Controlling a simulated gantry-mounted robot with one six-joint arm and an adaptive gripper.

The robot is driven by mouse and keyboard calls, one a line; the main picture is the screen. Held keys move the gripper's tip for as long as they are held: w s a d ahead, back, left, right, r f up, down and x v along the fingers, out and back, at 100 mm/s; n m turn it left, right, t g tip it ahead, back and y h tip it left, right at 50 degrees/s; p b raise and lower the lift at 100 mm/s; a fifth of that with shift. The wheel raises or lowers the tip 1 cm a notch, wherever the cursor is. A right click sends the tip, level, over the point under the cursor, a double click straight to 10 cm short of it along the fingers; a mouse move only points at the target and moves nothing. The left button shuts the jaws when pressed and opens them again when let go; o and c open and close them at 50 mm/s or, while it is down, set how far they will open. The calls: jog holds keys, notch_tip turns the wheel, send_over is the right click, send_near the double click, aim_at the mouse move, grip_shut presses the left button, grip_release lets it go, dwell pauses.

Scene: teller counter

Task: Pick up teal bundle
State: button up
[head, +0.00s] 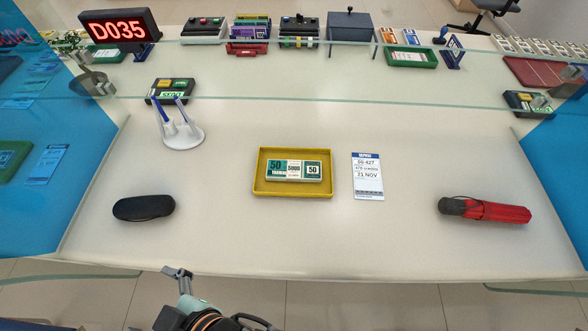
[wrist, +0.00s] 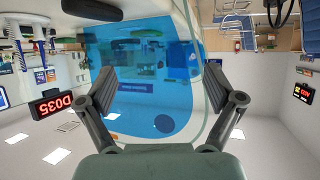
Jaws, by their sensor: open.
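The teal bundle (head: 293,171), a teal and white banded stack marked 50, lies flat in a yellow tray (head: 257,187) at the middle of the counter. My gripper (head: 178,272) is at the front edge of the counter in the head view, in front and to the left of the tray and well apart from it. In the wrist view my gripper (wrist: 164,95) has its two fingers spread wide with nothing between them. The wrist view looks out over the room, and the bundle does not show there.
A printed slip (head: 367,177) lies just right of the tray. A black case (head: 144,208) and white pen stand (head: 183,135) are on the left, a red umbrella (head: 490,210) on the right. A glass screen crosses the counter behind the tray. The counter around the tray is mostly clear.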

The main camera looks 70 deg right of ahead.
jog(key=w+d+f+n+g+h+p, duration=0.1)
jog(key=w+d+g+h+p, duration=0.2)
jog(key=d+p, duration=0.8)
jog(key=n+g+y+p, duration=0.3)
jog(key=g+y+p, duration=0.15)
jog(key=p, duration=0.35)
send_near(295, 169)
jog(key=shift+w+a+g, duration=0.2)
jog(key=shift+w+g, duration=0.25)
jog(key=shift+w, duration=0.1)
jog(key=shift+b+x, duration=0.75)
jog(key=shift+x, duration=0.75)
jog(key=b+x, duration=0.2)
jog(key=x, duration=0.3)
jog(key=shift+d+f, duration=0.15)
jog(key=shift+d, duration=0.05)
jog(key=c, duration=1.3)
notch_tip(295, 169, up, 20)
jog(key=p, duration=0.8)
